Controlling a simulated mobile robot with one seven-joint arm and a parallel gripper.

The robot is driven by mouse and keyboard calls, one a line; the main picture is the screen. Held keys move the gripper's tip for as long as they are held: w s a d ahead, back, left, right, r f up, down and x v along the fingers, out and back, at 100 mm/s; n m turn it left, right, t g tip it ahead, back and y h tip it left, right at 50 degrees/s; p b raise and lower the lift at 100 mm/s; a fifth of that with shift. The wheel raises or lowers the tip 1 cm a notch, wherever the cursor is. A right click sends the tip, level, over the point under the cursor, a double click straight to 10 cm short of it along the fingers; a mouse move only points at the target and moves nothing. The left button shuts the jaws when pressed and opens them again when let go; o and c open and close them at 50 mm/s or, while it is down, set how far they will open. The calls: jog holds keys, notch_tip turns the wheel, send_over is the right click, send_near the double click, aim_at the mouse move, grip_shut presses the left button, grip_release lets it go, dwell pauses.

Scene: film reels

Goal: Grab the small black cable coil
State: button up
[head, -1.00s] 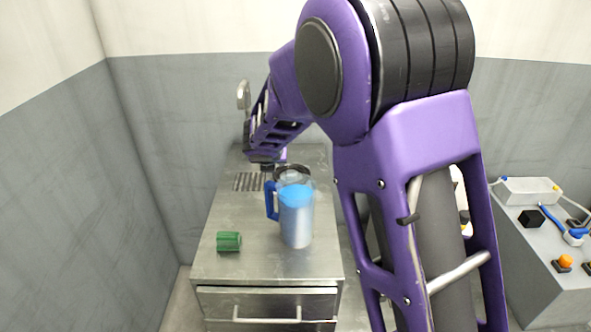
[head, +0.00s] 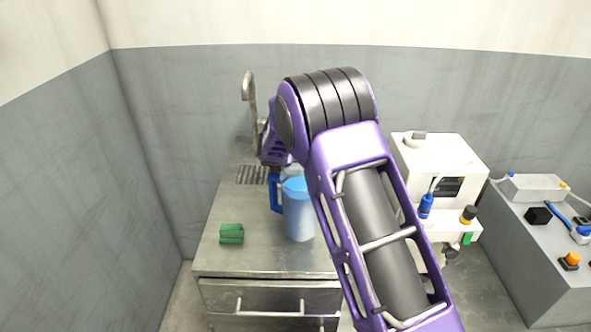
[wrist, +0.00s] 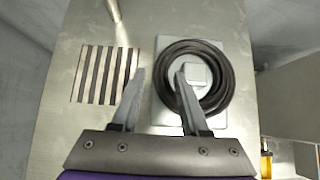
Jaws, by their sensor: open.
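The black cable coil (wrist: 222,95) lies as a round ring on a pale grey plate or box in the wrist view. My gripper (wrist: 160,72) is open and empty. Its left finger is to the left of the coil, over the bare metal top. Its right finger overlaps the coil's opening in the picture, so the ring's left side shows between the fingertips. I cannot tell the height of the fingers above the coil or whether they touch it.
A blue-handled pitcher (head: 299,220) and a green object (head: 231,234) stand on the metal counter (head: 262,258). Drain slots (wrist: 104,75) are left of the coil, near a tap (head: 249,88). A white machine (head: 432,160) and a grey bench (head: 545,255) are at the right.

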jog(key=shift+x, duration=1.15)
grip_shut()
jog(key=shift+r, duration=0.1)
